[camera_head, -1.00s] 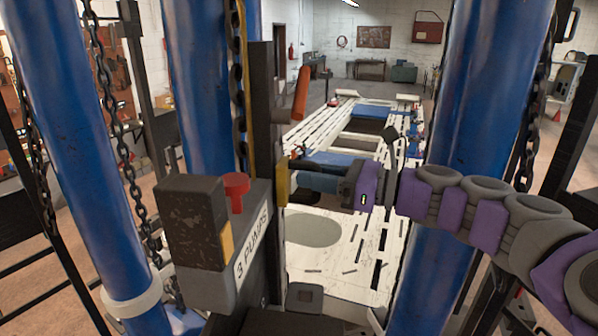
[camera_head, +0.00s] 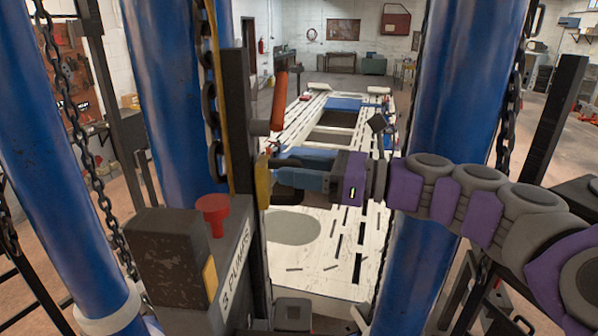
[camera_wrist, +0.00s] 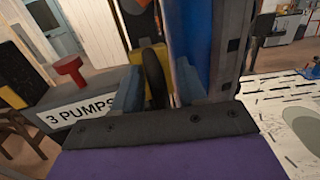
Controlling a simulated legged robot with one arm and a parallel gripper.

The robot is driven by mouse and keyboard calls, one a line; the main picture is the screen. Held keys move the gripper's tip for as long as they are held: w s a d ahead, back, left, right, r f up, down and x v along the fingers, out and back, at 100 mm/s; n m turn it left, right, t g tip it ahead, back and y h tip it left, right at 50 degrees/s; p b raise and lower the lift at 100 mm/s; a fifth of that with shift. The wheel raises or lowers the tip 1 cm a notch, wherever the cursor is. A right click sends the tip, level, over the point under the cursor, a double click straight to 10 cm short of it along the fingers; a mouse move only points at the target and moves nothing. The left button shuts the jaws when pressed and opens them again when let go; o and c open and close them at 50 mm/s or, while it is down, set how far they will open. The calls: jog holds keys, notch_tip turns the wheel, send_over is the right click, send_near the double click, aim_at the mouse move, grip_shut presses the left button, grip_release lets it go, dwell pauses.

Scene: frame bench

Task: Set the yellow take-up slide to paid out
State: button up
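A yellow piece, which I take for the take-up slide (camera_head: 263,182), sits on the side of a dark upright post, left of my gripper. My gripper (camera_head: 276,170) reaches leftward to it, with its blue fingers apart. In the wrist view yellow (camera_wrist: 135,57) shows behind a dark curved loop (camera_wrist: 154,78). The loop stands between the two blue fingers of my gripper (camera_wrist: 156,88). Whether the fingers touch the loop or the yellow piece cannot be told. The lower part of the loop is hidden by my gripper.
A grey box labelled "3 PUMPS" (camera_head: 236,262) carries a red knob (camera_head: 213,208) below left. Blue columns (camera_head: 165,85) and (camera_head: 455,110) flank the view. Chains (camera_head: 75,130) hang by them. A white slotted platform (camera_head: 325,255) lies beyond; an orange-red handle (camera_head: 280,100) stands above.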

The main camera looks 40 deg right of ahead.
jog(key=shift+f, duration=0.1)
jog(key=shift+s+d, duration=0.2)
jog(key=shift+d, duration=0.05)
jog(key=b+v, duration=0.2)
jog(key=v, duration=1.5)
